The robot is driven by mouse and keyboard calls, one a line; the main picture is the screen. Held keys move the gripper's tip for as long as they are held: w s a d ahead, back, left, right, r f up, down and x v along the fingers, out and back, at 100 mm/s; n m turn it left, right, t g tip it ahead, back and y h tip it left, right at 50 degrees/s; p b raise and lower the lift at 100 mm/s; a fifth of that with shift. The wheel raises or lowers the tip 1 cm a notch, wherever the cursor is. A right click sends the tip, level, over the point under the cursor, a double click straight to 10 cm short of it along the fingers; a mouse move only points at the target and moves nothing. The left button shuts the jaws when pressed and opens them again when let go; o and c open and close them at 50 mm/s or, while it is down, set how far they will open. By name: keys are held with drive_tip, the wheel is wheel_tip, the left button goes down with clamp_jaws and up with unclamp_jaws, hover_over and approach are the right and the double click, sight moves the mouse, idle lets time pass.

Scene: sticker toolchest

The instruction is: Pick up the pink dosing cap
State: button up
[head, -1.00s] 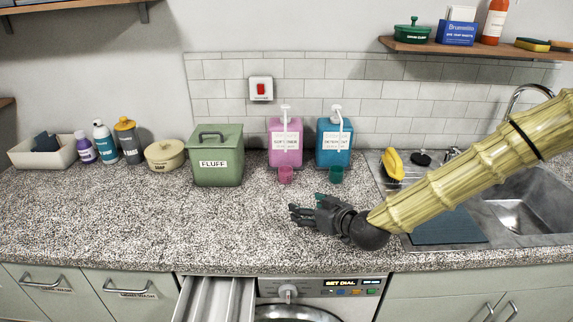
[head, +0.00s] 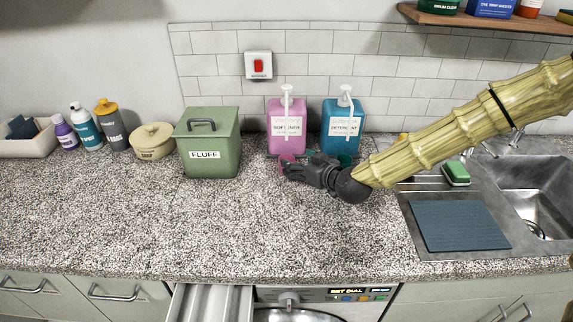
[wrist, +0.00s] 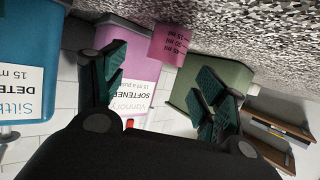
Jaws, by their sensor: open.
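The pink dosing cap (head: 287,159) stands on the speckled counter in front of the pink softener dispenser (head: 287,128). My gripper partly hides it in the head view. In the wrist view, which is upside down, the pink cap (wrist: 172,43) with its ml markings shows beyond and between my fingers. My gripper (head: 287,171) is open and empty, low over the counter, with its fingertips just in front of the cap. In the wrist view, my gripper (wrist: 157,78) has its green-padded fingers spread to either side, and the cap looks apart from them.
A teal dosing cap (head: 345,159) is partly behind my gripper, before the blue detergent dispenser (head: 343,130). A green FLUFF canister (head: 207,145) stands left. The sink (head: 530,190) is right. The counter's front is clear. An open drawer (head: 212,303) is below.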

sight(289, 160)
drive_tip(key=shift+w+a+f, duration=0.1)
drive_tip(key=shift+w+f, duration=0.05)
drive_tip(key=shift+w, duration=0.2)
drive_tip(key=shift+s+a+r, duration=0.2)
drive_tip(key=shift+s+r, duration=0.05)
drive_tip(key=shift+w+a+f+p, duration=0.1)
drive_tip(key=shift+w+a+p, duration=0.1)
drive_tip(key=shift+p, duration=0.2)
drive_tip(key=shift+f+p+x, duration=0.2)
drive_tip(key=shift+p+x, duration=0.2)
drive_tip(key=shift+x, duration=0.7)
drive_tip(key=shift+p+x, duration=0.3)
drive_tip(key=shift+x, duration=0.7)
drive_tip(key=shift+f, duration=0.1)
drive_tip(key=shift+s, duration=0.1)
drive_tip(key=shift+c, duration=0.3)
drive_tip(key=c, duration=0.8)
